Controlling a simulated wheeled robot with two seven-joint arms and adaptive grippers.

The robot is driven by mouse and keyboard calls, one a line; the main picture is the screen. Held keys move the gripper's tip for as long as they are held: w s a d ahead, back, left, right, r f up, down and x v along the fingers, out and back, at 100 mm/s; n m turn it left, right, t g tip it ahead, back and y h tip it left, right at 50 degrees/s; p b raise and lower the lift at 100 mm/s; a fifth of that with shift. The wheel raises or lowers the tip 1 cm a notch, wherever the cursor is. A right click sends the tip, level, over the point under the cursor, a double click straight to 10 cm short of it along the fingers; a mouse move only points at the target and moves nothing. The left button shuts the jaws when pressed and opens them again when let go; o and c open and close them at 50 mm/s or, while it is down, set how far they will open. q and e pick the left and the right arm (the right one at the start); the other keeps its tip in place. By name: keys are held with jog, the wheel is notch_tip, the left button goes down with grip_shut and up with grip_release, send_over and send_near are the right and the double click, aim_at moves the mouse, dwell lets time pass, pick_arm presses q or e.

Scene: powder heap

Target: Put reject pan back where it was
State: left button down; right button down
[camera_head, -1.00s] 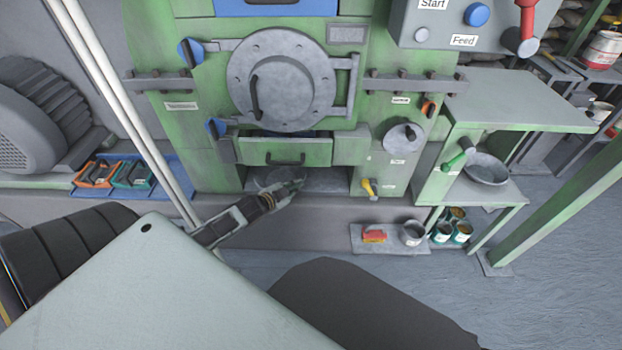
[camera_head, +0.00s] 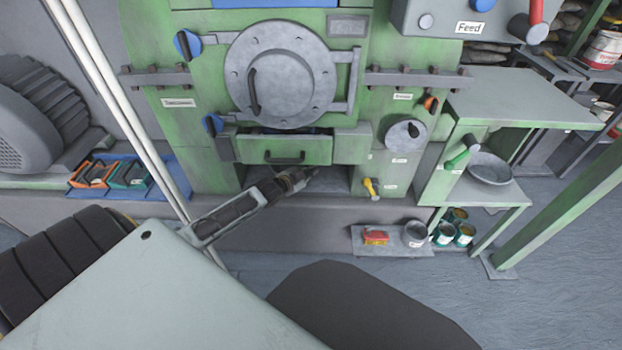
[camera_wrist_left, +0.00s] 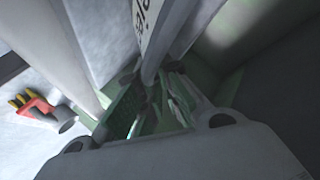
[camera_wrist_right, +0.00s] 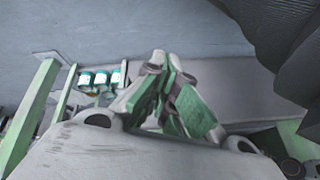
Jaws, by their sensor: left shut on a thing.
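My left gripper (camera_head: 312,173) reaches into the low recess under the green drawer. In the left wrist view its fingers (camera_wrist_left: 152,85) are shut on a thin pale grey edge beside a white label, only partly readable. I take this to be the reject pan (camera_wrist_left: 156,58); its full outline does not show. In the head view my gripper and forearm cover much of the recess (camera_head: 335,184), and I cannot make out the pan there. My right gripper (camera_wrist_right: 167,62) shows only in its wrist view, with its green-padded fingertips together and nothing visible between them.
The drawer (camera_head: 285,150) is just above my left gripper. A yellow handle (camera_head: 371,188) is right of the recess. A round grey pan (camera_head: 490,168) stands on the right shelf. A red brush (camera_head: 375,237) and grey pot (camera_head: 415,233) sit on a low plate.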

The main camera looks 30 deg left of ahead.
pick_arm(q)
jog(key=shift+w, duration=0.25)
pick_arm(e)
jog(key=shift+f, duration=0.2)
pick_arm(q)
jog(key=shift+r, duration=0.1)
pick_arm(e)
jog(key=shift+w+r, duration=0.15)
pick_arm(q)
jog(key=shift+w, duration=0.15)
